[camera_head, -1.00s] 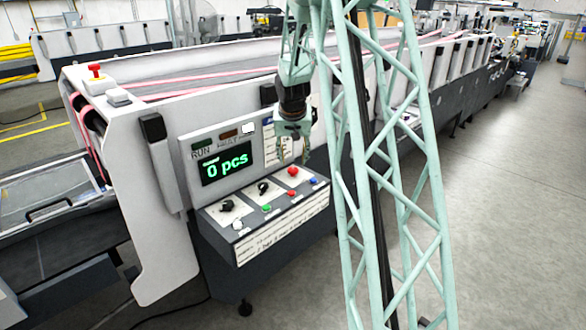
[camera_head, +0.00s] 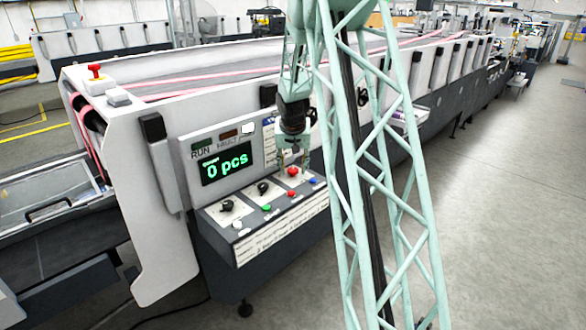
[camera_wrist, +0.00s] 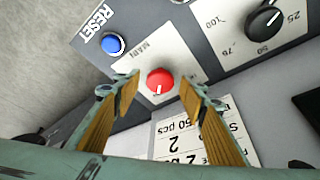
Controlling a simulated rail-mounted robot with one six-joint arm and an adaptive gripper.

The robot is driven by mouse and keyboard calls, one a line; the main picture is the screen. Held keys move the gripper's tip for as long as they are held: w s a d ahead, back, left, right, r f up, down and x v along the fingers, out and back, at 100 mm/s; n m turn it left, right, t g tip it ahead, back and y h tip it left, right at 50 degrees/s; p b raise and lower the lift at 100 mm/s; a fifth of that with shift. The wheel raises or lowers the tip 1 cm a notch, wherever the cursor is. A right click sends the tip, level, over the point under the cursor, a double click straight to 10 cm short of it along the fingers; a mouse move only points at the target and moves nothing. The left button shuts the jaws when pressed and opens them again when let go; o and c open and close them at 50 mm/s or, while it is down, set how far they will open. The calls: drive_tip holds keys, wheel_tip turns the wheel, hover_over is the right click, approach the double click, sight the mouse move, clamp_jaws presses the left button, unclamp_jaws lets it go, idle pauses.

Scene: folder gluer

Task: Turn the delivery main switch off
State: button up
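The main switch is a red round knob (camera_head: 292,171) on the right side of the sloped control panel; in the wrist view the red knob (camera_wrist: 160,78) sits on a white plate marked MAIN, with a white mark towards the picture's bottom. My gripper (camera_head: 292,165) points down over it. In the wrist view my gripper (camera_wrist: 160,88) is open, one finger on each side of the knob in the picture. A gap shows between knob and fingers. I cannot tell how far the fingertips are above the plate.
A blue RESET button (camera_wrist: 113,44) is close beside the switch. A black dial (camera_wrist: 264,19) is on the other side. The panel (camera_head: 268,235) also has black knobs and green, red and white buttons.

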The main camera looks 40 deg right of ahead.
drive_tip(key=c, duration=0.9)
drive_tip(key=shift+o, duration=0.2)
